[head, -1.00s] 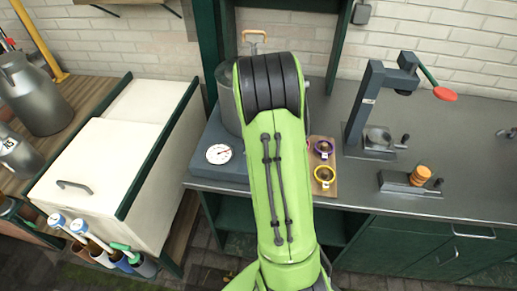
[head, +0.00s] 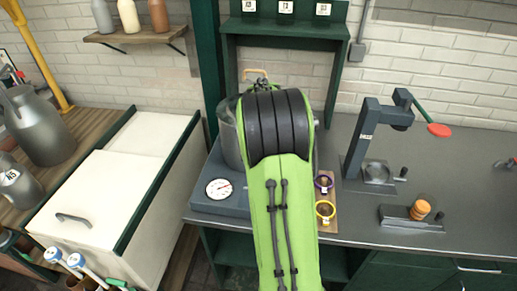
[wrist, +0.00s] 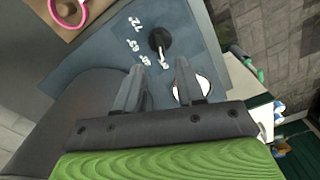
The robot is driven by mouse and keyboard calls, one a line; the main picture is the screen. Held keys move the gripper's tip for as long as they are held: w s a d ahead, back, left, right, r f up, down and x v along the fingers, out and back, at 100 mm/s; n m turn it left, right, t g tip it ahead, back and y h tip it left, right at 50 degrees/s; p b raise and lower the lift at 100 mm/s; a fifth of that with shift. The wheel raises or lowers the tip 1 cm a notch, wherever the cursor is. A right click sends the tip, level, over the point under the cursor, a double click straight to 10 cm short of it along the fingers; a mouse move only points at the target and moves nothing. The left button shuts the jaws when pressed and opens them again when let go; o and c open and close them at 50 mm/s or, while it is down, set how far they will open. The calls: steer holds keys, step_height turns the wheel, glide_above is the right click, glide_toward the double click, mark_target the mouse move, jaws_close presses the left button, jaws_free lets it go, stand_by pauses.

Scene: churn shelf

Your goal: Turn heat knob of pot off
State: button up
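The black heat knob (wrist: 160,40) is on the blue-grey pot base (wrist: 105,45) in the wrist view, beside white numbers. My gripper (wrist: 161,64) is open, with its two fingers apart and pointing toward the knob; I cannot tell whether they touch it. The pot (wrist: 75,110) is a dark curved wall at the lower left there. In the head view the metal pot (head: 229,140) stands on its base (head: 212,207), partly behind my green arm. The knob and my gripper are hidden in that view.
A round white gauge (head: 218,189) is on the base front; my finger partly covers it in the wrist view. A board with purple and yellow rings (head: 325,211) lies right of my arm. A lever press (head: 365,145) stands farther right. A white chest (head: 95,205) is at left.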

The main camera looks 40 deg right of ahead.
step_height(320, 180, up, 8)
steer(key=p, duration=0.1)
steer(key=shift+r, duration=0.2)
steer(key=s+a+r+m+t, duration=0.1)
steer(key=s+a+r+t, duration=0.2)
steer(key=a, duration=0.5)
steer(key=s+a+r+m, duration=0.1)
steer(key=s+a+r, duration=0.3)
steer(key=a, duration=0.5)
steer(key=s+a+f+m+t, duration=0.1)
steer(key=s+a+f+t, duration=0.1)
steer(key=s+a, duration=0.4)
steer(key=s+f, duration=0.1)
steer(key=s, duration=0.2)
steer(key=shift+s+t, duration=0.25)
steer(key=shift+t, duration=0.05)
